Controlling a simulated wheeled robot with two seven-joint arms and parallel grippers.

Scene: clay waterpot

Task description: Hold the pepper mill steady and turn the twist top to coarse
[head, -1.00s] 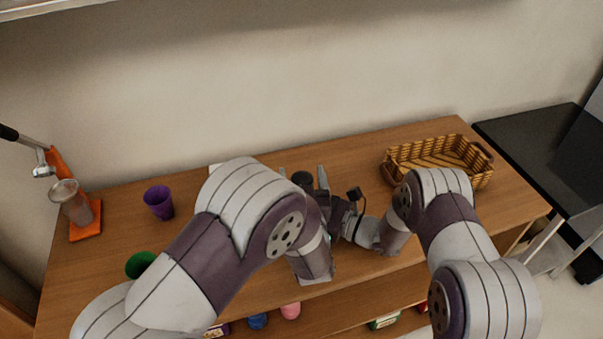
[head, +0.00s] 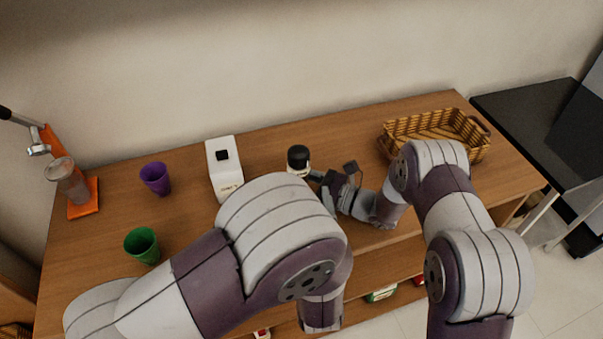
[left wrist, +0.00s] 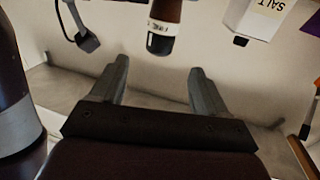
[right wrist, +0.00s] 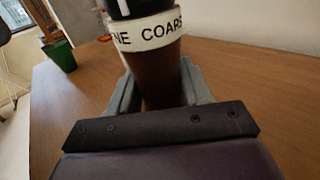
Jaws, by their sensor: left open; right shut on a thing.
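The pepper mill has a brown body (right wrist: 163,80), a white band (right wrist: 150,32) lettered with part of FINE and COARSE, and a black twist top (head: 298,156). A white mark on the top shows above the end of FINE in the right wrist view; the top is partly cut off there. My right gripper (right wrist: 160,82) is shut on the brown body below the band, and the mill stands upright on the table. My left gripper (left wrist: 158,82) is open and empty, apart from the mill, which appears upside down (left wrist: 165,12) beyond its fingers. My left arm hides that gripper in the head view.
A white salt container (head: 224,172) with a black cap stands left of the mill. A purple cup (head: 156,180) and green cup (head: 142,246) stand farther left, near an orange-based device (head: 84,200). A wicker basket (head: 436,136) is at the right.

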